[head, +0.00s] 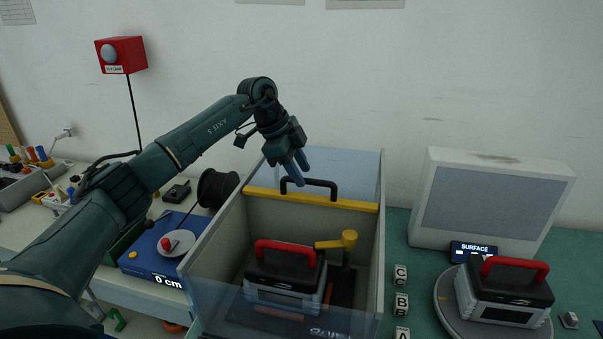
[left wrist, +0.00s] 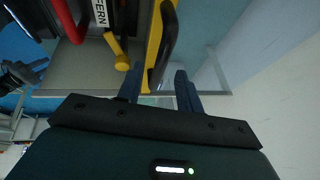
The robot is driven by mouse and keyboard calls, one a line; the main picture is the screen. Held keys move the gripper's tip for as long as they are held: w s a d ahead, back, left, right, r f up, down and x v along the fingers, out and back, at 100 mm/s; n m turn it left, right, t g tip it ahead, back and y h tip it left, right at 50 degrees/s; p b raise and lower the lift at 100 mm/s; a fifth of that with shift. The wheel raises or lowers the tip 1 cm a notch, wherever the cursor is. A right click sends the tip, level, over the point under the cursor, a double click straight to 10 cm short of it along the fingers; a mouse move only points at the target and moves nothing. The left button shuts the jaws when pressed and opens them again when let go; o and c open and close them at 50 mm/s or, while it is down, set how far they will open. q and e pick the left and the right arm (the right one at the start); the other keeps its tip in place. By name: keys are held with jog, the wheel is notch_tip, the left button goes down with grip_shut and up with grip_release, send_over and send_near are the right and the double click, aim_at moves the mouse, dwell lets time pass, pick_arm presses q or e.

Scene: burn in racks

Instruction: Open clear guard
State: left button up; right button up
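The clear guard (head: 355,168) is a bluish see-through panel at the back of an open-topped box in the head view. A yellow bar (head: 350,204) runs along it with a black handle (head: 322,183); the handle also shows in the left wrist view (left wrist: 168,40). My left gripper (head: 295,178) is at the left end of this handle, fingers pointing down. In the left wrist view my left gripper (left wrist: 158,88) has its fingers apart, with the handle's end between or just above them; contact is unclear. My right gripper is not seen.
Inside the box (head: 213,238) are a red-handled unit (head: 285,278) and a yellow knobbed lever (head: 349,240). A similar unit (head: 505,290) sits on a round plate at right, before a grey screen (head: 490,200). A black spool (head: 216,188) and blue device (head: 150,262) stand left.

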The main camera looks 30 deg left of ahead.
pick_arm(q)
jog(key=b+v, duration=0.1)
jog(key=v, duration=1.1)
jog(key=shift+f, duration=0.1)
